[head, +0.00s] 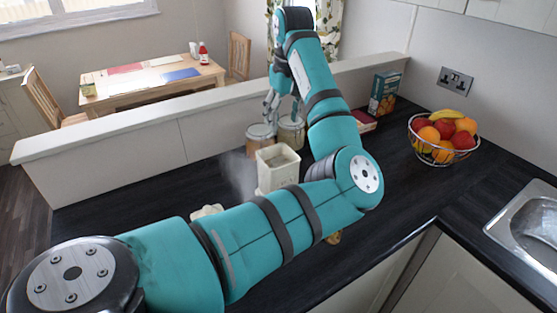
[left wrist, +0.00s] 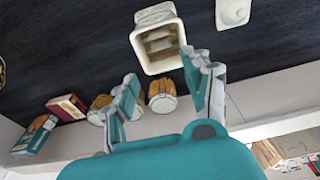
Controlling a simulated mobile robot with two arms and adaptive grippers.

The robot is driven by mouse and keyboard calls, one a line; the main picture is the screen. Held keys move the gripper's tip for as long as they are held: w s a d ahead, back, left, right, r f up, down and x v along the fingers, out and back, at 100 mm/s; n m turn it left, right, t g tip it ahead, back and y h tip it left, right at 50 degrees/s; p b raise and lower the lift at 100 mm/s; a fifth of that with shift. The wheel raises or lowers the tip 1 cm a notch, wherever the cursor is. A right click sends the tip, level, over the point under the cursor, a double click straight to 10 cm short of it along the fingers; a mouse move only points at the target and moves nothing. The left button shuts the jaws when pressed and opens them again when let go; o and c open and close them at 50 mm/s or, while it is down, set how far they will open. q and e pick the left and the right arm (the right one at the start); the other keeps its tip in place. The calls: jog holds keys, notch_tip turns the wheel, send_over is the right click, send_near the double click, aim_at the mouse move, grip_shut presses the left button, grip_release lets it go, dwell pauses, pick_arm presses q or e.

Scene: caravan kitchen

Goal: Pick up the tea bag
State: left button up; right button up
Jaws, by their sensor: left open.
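A cream open-topped container (head: 277,170) stands on the dark worktop in the middle of the head view. In the left wrist view the container (left wrist: 136,46) shows its open mouth, with pale folded shapes (left wrist: 158,42) inside. These may be tea bags, but I cannot make out a single one. My left gripper (head: 282,108) is open and empty, beyond the container and above two lidded canisters. Its spread fingers also show in the left wrist view (left wrist: 161,66), with the container beyond their tips. My right gripper is in neither view.
Boxes (head: 384,93) and a fruit bowl (head: 443,138) stand right. A low ledge (head: 125,133) borders the worktop.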

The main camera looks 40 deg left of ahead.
pick_arm(q)
jog(key=p, duration=0.1)
send_near(278, 160)
jog(key=f, duration=0.2)
jog(key=a+f+p, duration=0.1)
jog(key=f, duration=0.1)
jog(key=shift+w, duration=0.25)
jog(key=shift+f+p, duration=0.4)
jog(key=shift+f, duration=0.1)
jog(key=f, duration=0.1)
jog(key=a+f+p, duration=0.1)
jog(key=f, duration=0.1)
jog(key=shift+f+p, duration=0.3)
jog(key=shift+f, duration=0.35)
jog(key=shift+d+f, duration=0.1)
jog(key=shift+d, duration=0.05)
jog(key=shift+f, duration=0.15)
jog(key=c, duration=0.3)
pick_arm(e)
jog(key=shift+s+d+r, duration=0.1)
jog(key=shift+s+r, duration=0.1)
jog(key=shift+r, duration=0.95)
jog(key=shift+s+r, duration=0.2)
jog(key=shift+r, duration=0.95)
pick_arm(q)
jog(key=shift+c, duration=0.4)
